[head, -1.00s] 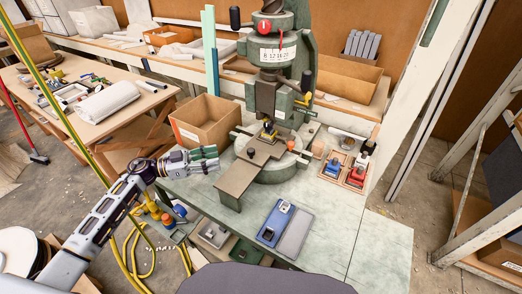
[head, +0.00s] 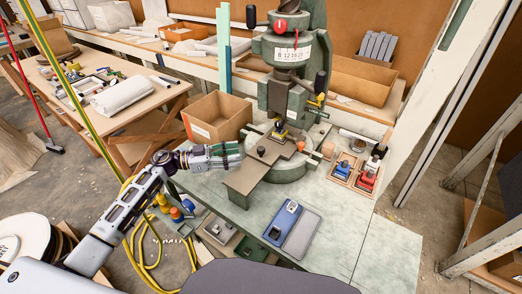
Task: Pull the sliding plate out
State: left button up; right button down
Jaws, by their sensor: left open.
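The fly press (head: 289,60) stands at the back of the green bench, with a round bed under its ram. The sliding plate (head: 251,178) is a flat brown-grey strip that lies across the bed and sticks out toward the front left. A dark round knob (head: 261,151) stands on it, and a small yellow and dark piece (head: 281,133) sits at its far end under the ram. My left gripper (head: 238,154) is open, with greenish fingers, just left of the plate and its knob. I cannot tell whether it touches the plate. My right gripper is not in view.
An open cardboard box (head: 217,117) stands behind my left gripper. A blue case (head: 284,220) and grey tray (head: 302,234) lie in front of the press. Wooden trays with blue and red items (head: 356,172) are at the right. The bench's front right is clear.

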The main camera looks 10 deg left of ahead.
aim_at(261, 148)
pick_arm(q)
jog(key=shift+x, duration=5.05)
grip_shut()
